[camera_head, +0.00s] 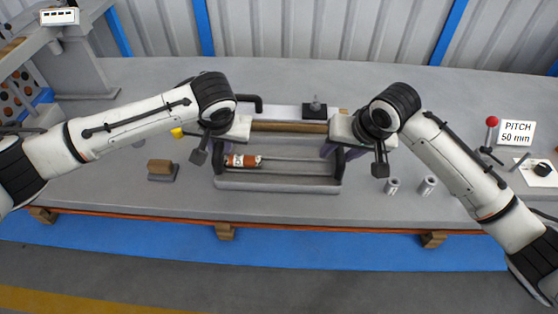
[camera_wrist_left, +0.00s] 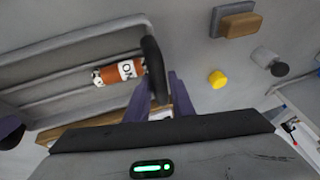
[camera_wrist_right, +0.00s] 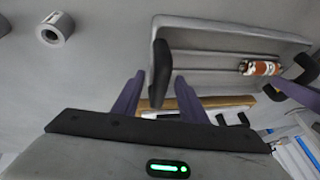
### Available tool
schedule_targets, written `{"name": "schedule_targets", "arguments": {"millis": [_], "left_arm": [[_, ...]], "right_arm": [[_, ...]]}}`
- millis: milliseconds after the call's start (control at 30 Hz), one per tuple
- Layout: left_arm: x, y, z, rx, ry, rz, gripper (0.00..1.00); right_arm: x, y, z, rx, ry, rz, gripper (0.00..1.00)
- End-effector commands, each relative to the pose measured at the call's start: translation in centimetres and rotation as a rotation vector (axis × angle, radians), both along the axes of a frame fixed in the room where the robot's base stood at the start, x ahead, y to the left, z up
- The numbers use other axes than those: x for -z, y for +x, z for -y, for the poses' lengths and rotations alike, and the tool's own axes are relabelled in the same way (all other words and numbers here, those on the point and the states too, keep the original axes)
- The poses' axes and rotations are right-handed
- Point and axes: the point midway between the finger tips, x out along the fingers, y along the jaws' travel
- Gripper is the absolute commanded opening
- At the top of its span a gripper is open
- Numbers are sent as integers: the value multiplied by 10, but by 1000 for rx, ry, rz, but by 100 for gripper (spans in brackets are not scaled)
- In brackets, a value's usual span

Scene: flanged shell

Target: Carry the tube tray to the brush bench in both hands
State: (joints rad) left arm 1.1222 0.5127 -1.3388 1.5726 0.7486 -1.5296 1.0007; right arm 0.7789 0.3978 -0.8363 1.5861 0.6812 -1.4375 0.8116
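The tube tray (camera_head: 280,186) is a long grey tray on the bench, with a black handle at each end. A brown-and-white labelled tube (camera_head: 243,160) lies at its left end and also shows in the left wrist view (camera_wrist_left: 118,72). My wrists partly hide both handles in the head view.
Behind the tray lies a brown bar (camera_head: 288,127). A brown block on a grey base (camera_head: 161,169) stands left. The bench's front edge is close to the tray.

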Motion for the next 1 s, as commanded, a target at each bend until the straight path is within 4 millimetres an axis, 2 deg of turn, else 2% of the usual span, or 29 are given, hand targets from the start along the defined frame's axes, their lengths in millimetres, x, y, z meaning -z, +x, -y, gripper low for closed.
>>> {"name": "schedule_targets", "arguments": {"millis": [167,300,400,1000], "left_arm": [[0,0,0,0,0,0,22],[0,0,0,0,0,0,0],[0,0,0,0,0,0,0],[-1,0,1,1,-3,1,0]], "right_arm": [[0,0,0,0,0,0,39],[0,0,0,0,0,0,17],[0,0,-1,0,1,0,0],[-2,-1,-4,-4,11,2,0]]}}
